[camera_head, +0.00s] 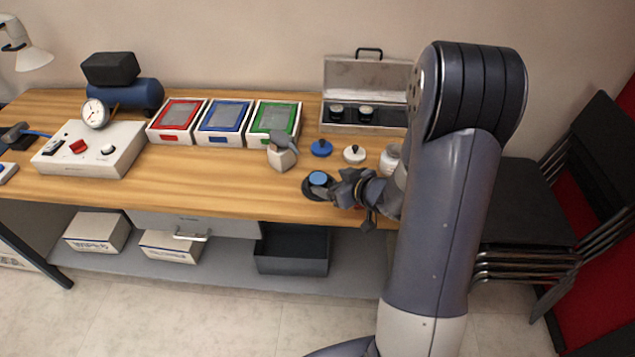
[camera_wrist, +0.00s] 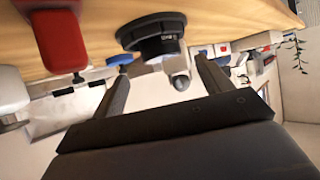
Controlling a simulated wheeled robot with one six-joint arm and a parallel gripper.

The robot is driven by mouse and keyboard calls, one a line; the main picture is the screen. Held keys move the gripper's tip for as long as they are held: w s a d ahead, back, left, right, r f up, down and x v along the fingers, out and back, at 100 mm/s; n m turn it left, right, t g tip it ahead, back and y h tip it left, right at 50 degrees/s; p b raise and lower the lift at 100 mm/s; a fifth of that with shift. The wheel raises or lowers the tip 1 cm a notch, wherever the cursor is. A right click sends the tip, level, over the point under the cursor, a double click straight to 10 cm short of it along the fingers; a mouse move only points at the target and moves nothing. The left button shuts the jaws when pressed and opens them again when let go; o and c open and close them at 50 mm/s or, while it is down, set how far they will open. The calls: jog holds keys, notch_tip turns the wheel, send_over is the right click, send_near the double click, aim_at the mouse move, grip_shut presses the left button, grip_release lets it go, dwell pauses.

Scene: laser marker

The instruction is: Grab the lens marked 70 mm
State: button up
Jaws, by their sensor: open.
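A black, stepped round piece (camera_head: 308,187) with a blue top lies on the table near the front edge. A black round piece with small white lettering (camera_wrist: 150,35) shows in the wrist view, apparently the same one; I cannot read the lettering. My gripper (camera_head: 335,190) is just to its right in the head view. In the wrist view my gripper (camera_wrist: 163,78) has its two fingers spread, with the black piece beyond and between them, not held. Two dark round pieces with pale tops, a left one (camera_head: 336,112) and a right one (camera_head: 365,113), stand in the open case; their markings are unreadable.
The open case (camera_head: 352,72) is at the back. A red object (camera_wrist: 60,40) is close at left in the wrist view.

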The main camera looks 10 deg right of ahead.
aim_at(319, 179)
jog(key=x, duration=0.5)
jog(key=shift+a, duration=0.15)
jog(key=c, duration=1.1)
jog(key=shift+c, duration=0.2)
